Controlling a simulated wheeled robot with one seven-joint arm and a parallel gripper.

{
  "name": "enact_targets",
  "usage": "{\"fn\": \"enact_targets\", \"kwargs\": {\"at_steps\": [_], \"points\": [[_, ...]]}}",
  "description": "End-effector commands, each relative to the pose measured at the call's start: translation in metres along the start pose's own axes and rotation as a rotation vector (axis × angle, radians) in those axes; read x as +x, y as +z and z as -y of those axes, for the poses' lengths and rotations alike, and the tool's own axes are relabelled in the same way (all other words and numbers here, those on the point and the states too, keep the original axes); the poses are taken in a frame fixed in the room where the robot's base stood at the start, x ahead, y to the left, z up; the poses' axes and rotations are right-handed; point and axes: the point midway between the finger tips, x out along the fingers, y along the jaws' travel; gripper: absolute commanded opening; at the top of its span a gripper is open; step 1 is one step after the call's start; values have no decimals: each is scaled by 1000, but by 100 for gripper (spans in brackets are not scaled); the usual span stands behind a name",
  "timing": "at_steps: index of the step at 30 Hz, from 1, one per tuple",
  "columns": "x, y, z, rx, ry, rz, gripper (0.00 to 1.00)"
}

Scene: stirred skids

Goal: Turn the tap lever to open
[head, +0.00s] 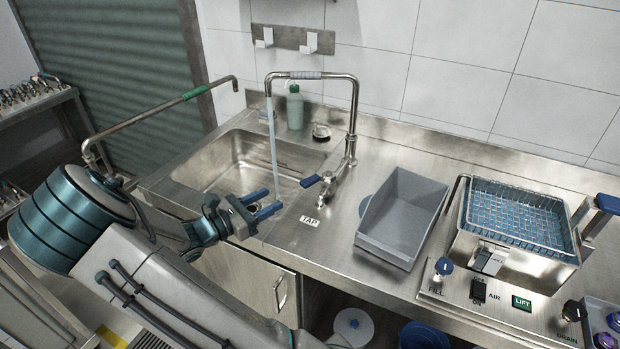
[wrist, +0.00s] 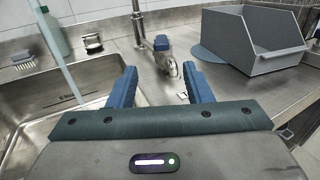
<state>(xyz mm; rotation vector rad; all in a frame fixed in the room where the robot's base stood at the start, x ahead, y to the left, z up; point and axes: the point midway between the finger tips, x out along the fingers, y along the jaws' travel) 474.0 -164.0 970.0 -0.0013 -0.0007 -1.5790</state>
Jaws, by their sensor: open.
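The tap (head: 352,135) is a tall metal pipe with a bent spout at the back right of the sink. Its short lever has a blue grip (head: 311,181), which points left in the head view. The lever grip also shows in the wrist view (wrist: 161,43), ahead of the fingers. A thin pale stream (head: 273,140) that looks like water runs down from the spout into the sink area. My gripper (head: 273,201) is open and empty, its blue fingers left of and in front of the lever, apart from it. In the wrist view the gap between the fingertips (wrist: 159,72) faces the tap base.
The sink (head: 200,172) lies left of the tap. A green bottle (head: 295,110) stands behind it. A grey bin (head: 400,215) sits right of the tap, and a tank with a blue basket (head: 515,212) stands further right. A TAP label (head: 310,221) marks the counter.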

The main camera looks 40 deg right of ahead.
Motion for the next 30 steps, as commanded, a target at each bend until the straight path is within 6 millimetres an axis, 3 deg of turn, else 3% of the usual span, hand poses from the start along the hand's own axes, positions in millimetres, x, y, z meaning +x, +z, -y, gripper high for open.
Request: {"fn": "enact_targets", "kwargs": {"at_steps": [5, 18, 24, 30], "points": [[20, 1, 0, -2, -3, 3, 46], [109, 1, 1, -1, -4, 1, 46], [131, 1, 0, 1, -1, 1, 46], [137, 0, 0, 1, 0, -1, 46]]}}
